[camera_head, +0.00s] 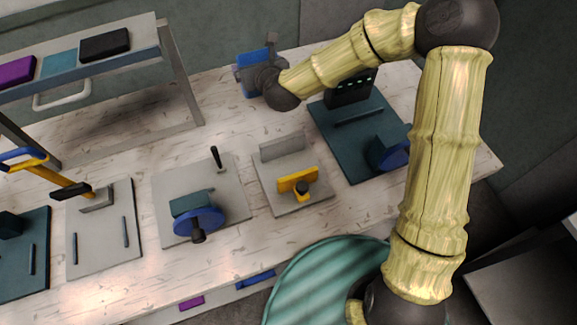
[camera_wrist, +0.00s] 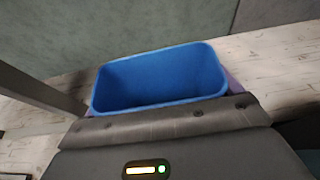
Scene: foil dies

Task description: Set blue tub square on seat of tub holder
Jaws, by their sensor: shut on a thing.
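The blue tub (camera_head: 249,58) is in my gripper (camera_head: 263,74), above the back of the bench in the head view. My gripper is shut on it. In the wrist view the tub (camera_wrist: 160,78) is open-topped, looks empty, and sits just past the gripper body. The fingertips are largely hidden there. I cannot tell for sure which fixture is the tub holder; a grey plate (camera_head: 265,196) with an upright grey wall (camera_head: 283,147) and a yellow clamp (camera_head: 297,180) stands mid-bench, in front of the tub and apart from it. Its seat looks empty.
A dark teal plate (camera_head: 345,150) with a black lit box and a blue-wheeled part lies right of the grey plate. A grey plate with a blue wheel (camera_head: 199,221) lies left. A raised shelf (camera_head: 135,40) stands back left. A round green-striped top (camera_head: 325,280) is in front.

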